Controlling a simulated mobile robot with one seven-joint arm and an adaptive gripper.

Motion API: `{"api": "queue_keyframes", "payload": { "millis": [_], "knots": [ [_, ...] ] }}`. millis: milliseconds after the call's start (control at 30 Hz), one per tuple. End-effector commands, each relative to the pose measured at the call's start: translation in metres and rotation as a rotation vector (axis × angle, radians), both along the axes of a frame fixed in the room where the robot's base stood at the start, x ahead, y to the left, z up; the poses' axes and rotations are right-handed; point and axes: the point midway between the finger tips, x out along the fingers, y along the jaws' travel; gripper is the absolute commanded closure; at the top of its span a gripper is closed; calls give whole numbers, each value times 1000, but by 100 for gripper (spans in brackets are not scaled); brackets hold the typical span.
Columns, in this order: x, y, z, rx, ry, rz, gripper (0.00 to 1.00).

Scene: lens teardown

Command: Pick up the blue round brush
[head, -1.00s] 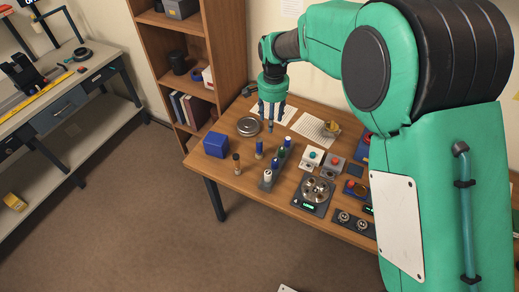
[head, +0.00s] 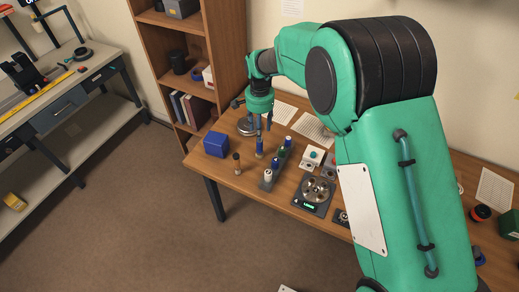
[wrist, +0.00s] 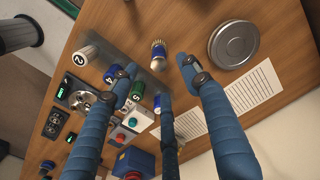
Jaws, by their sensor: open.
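The blue round brush (head: 259,147) stands upright on the wooden table, left of a row of numbered containers. In the wrist view, the brush (wrist: 158,57) is seen from above as a blue body with a gold-coloured top, just beyond the gap between two fingertips. My gripper (head: 264,124) is above the brush in the head view. In the wrist view, the blue fingers of my gripper (wrist: 160,78) are spread open with nothing held between them. No contact with the brush is visible.
A row of numbered containers, including a white one (head: 267,176) and a green one (wrist: 138,91), stands close beside the brush. A round metal tin (wrist: 233,44) lies on the other side.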

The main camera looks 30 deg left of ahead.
Motion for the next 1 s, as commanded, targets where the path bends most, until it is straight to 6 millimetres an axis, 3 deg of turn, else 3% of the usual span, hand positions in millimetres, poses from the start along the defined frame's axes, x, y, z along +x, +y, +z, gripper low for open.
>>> {"api": "queue_keyframes", "payload": {
  "millis": [200, 400, 1000],
  "knots": [
    [-1, -1, -37, -2, 2, 0, 53],
    [0, 0, -59, 0, 0, 0, 53],
    [-1, 0, -71, -1, 1, 0, 53]
  ]
}}
